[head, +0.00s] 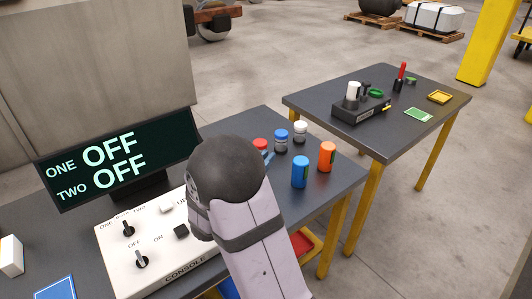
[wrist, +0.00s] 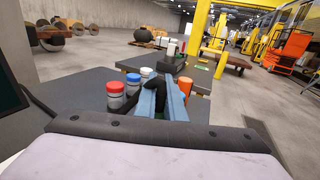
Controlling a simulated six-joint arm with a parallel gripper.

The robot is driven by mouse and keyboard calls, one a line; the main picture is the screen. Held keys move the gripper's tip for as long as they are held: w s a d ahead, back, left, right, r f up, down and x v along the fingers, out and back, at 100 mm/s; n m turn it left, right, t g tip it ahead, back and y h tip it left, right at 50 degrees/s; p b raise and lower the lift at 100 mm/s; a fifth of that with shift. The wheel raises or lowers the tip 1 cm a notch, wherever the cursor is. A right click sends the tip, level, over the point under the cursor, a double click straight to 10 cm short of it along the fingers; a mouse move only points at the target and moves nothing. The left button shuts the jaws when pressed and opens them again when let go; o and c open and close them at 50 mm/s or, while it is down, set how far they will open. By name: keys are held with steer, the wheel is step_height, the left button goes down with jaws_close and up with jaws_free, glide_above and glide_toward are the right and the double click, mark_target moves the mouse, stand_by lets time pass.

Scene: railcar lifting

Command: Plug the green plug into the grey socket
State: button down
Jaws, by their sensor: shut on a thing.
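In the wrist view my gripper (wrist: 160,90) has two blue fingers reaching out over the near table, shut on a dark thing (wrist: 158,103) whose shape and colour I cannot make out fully. In the head view my dark wrist and pale arm cover most of the gripper; only a bit of blue finger shows beside the red-capped jar. I cannot pick out a green plug for sure. A green ring (head: 376,93) and a small green piece (head: 411,80) lie on the far table. No grey socket is clearly visible; part of the white console (head: 118,258) is hidden by my arm.
Jars with red (head: 260,145), blue (head: 281,135) and white (head: 301,127) caps stand near a blue can (head: 300,172) and an orange can (head: 327,157). A display (head: 115,160) stands behind the console. The far table (head: 440,119) holds a black box (head: 360,110). A gap separates the tables.

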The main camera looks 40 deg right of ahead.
steer(key=w+r+p, duration=0.2)
steer(key=w, duration=1)
steer(key=shift+w+d+r, duration=0.15)
steer(key=shift+w+r, duration=0.15)
steer(key=shift+w, duration=0.05)
steer(key=shift+f+b, duration=2.5)
steer(key=shift+f, duration=0.4)
steer(key=shift+f+b, duration=2)
steer(key=c, duration=1.8)
jaws_free()
steer(key=shift+o, duration=0.2)
